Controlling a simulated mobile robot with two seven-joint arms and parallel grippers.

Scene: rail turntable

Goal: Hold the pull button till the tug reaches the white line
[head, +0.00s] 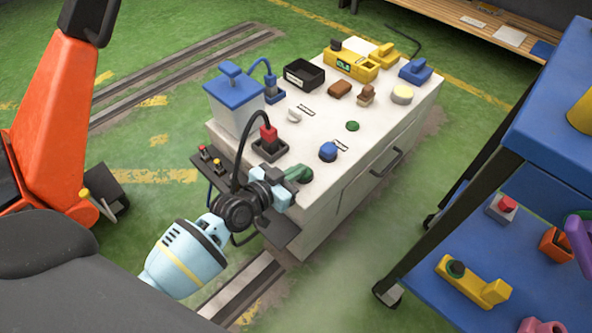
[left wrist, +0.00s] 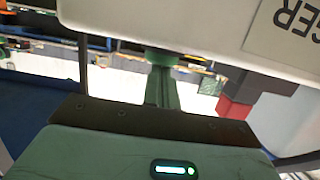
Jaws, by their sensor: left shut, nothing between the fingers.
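My left gripper (head: 298,174) is at the front left corner of a white cabinet top (head: 318,125), its green fingers shut and empty. I cannot make out the tug or the white line. My right gripper is not in view.
A blue shelf cart (head: 450,220) stands at right. Rails (head: 180,70) cross the green floor.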

